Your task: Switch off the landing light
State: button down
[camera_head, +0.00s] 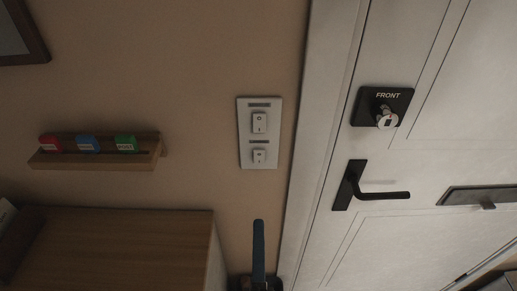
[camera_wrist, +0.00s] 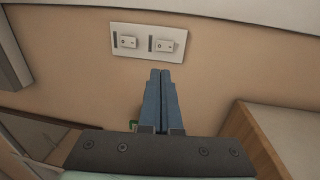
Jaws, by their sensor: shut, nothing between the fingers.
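A pale switch plate (camera_head: 243,150) is on the tan wall, left of the door frame. It carries an upper, larger rocker switch (camera_head: 259,122) and a lower, smaller one (camera_head: 259,155), each under a dark label strip too small to read. The plate also shows in the wrist view (camera_wrist: 148,52), with its two rockers side by side. My gripper (camera_head: 259,222) is below the plate, its blue fingers pointing up and apart from it in the head view. In the wrist view the fingers (camera_wrist: 160,72) are together and empty, their tips just by the plate's edge.
A white door (camera_head: 430,60) with a black handle (camera_head: 380,194) and a lock marked FRONT (camera_head: 387,108) stands at right. A wooden shelf (camera_head: 95,158) with red, blue and green blocks is at left. A wooden cabinet (camera_head: 110,245) is below it. The wall around the plate is clear.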

dwell(0.3)
jog(key=p, duration=0.4)
send_near(258, 154)
jog(key=w, duration=0.5)
jog(key=shift+w+d+r, duration=0.1)
jog(key=shift+w+r, duration=0.1)
jog(key=shift+r, duration=0.2)
jog(key=shift+w, duration=0.7)
jog(key=shift+p, duration=0.4)
